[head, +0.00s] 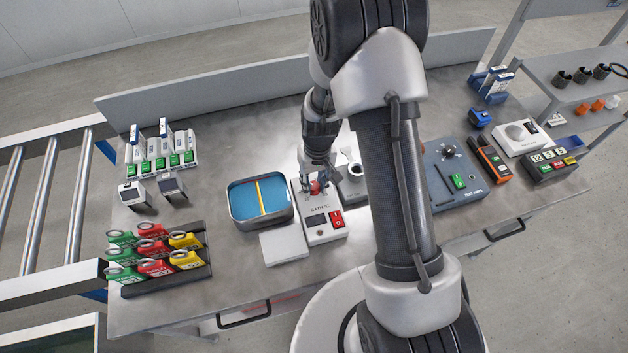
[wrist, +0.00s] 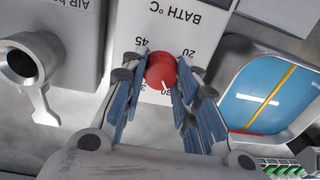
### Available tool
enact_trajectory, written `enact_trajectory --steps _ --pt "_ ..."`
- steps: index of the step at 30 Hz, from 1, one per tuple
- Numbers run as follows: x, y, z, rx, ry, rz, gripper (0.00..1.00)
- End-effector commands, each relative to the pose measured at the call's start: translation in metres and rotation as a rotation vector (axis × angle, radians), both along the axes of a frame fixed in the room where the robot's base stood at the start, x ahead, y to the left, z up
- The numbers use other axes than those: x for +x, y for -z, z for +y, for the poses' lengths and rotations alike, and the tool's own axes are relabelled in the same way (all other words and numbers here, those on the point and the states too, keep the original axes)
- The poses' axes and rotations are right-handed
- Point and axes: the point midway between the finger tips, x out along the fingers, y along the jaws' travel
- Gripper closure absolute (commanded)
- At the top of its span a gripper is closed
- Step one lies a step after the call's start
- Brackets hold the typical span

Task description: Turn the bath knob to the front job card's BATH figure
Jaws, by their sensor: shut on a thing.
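The red bath knob (wrist: 162,71) sits on the white BATH °C unit (wrist: 174,30) in the wrist view. Its printed scale appears upside down, with 45, 20 and 30 legible. The knob's white pointer mark faces the bottom of the picture, close to the 30. My gripper (wrist: 159,78) is shut on the knob, one finger on each side. In the head view, my gripper (head: 317,186) reaches down onto the unit (head: 322,234), with a bit of red knob (head: 315,188) showing. I cannot make out a job card's BATH figure.
A water bath tray (head: 262,221) with blue liquid stands left of the unit, and a white block (head: 284,246) lies in front. An air unit (wrist: 64,22) stands beside it. A rack of coloured tags (head: 160,277) is at left, a dark test panel (head: 446,203) at right.

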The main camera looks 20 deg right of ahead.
Motion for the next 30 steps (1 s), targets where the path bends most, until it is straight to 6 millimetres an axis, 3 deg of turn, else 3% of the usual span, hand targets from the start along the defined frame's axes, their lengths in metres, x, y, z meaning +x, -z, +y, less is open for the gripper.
enact_trajectory --steps 30 --pt "-0.0012 -0.0022 -0.0001 0.0 0.912 -0.001 0.96"
